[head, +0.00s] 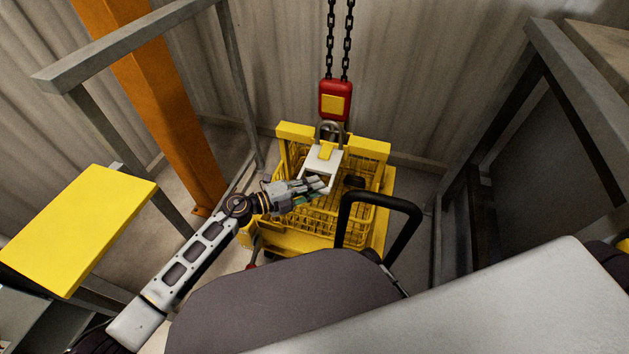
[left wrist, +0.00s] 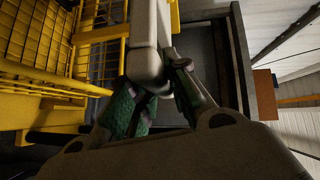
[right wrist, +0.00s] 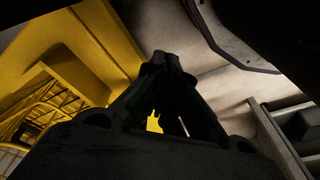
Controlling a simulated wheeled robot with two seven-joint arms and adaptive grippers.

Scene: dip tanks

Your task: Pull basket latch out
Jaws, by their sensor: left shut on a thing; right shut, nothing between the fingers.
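The yellow wire basket (head: 335,215) stands below the hoist hook. A pale grey latch (head: 322,158) with a loop-shaped handle sits on top of it, under the hook. My left gripper (head: 318,186) is at the lower end of that latch, with its fingers closed on it. In the left wrist view, the grey latch bar (left wrist: 146,60) runs down between the green-padded fingertips (left wrist: 158,85), and the fingers hide its end. My right gripper (right wrist: 168,62) shows only in the right wrist view. It is shut and empty, with yellow structure behind it.
A red hook block (head: 335,101) hangs on two chains above the basket. A black cart handle (head: 385,215) stands in front of the basket at the right. An orange post (head: 160,100) and a yellow panel (head: 78,228) are at the left. A grey frame (head: 575,75) is at the right.

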